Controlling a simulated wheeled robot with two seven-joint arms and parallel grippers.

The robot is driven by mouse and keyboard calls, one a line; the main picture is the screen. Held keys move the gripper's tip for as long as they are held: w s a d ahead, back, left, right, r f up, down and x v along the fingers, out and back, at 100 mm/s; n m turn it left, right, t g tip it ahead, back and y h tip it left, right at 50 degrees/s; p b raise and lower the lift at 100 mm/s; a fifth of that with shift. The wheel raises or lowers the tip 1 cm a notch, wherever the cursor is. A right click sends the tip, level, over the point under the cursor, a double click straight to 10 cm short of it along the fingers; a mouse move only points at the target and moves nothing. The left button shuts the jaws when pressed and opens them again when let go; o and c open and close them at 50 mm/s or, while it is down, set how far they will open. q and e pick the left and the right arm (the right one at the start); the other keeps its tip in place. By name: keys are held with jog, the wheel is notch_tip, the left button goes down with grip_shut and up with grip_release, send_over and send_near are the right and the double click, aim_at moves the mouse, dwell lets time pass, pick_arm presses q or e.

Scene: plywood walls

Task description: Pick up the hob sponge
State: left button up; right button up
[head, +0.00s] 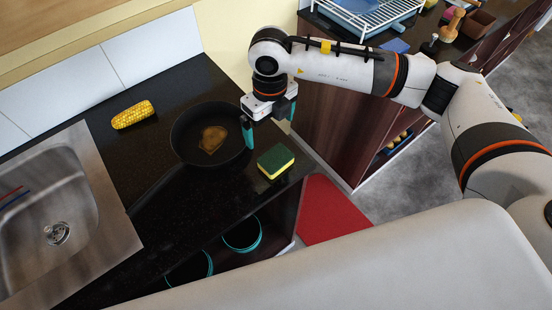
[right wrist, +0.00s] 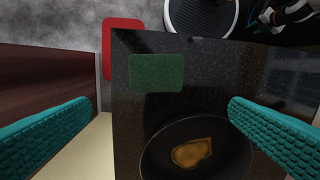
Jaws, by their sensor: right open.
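The sponge (head: 275,161), green on top and yellow along its side, lies on the black counter near its right end, beside the pan. In the right wrist view the sponge (right wrist: 156,73) shows its green face, above the pan and between the two finger lines but farther off. My right gripper (head: 268,129) is open and empty, with teal fingers pointing down, above and behind the sponge near the pan's right rim. In the right wrist view the gripper's fingers (right wrist: 150,135) are wide apart. My left gripper is not in view.
A black pan (head: 183,148) with a brown piece of food (head: 212,139) stands left of the sponge. A corn cob (head: 132,114) lies farther left, near a steel sink (head: 101,188). A dark wooden cabinet (head: 322,130) stands right of the gripper. A red panel (head: 328,212) is below the counter's end.

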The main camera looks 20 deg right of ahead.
jog(key=p, duration=0.3)
send_over(272, 154)
notch_tip(272, 154, down, 6)
jog(key=shift+f, duration=0.2)
notch_tip(272, 154, down, 5)
jog(key=p, duration=0.2)
jog(key=shift+p, duration=0.3)
jog(key=shift+f, duration=0.25)
jog(key=c, duration=1)
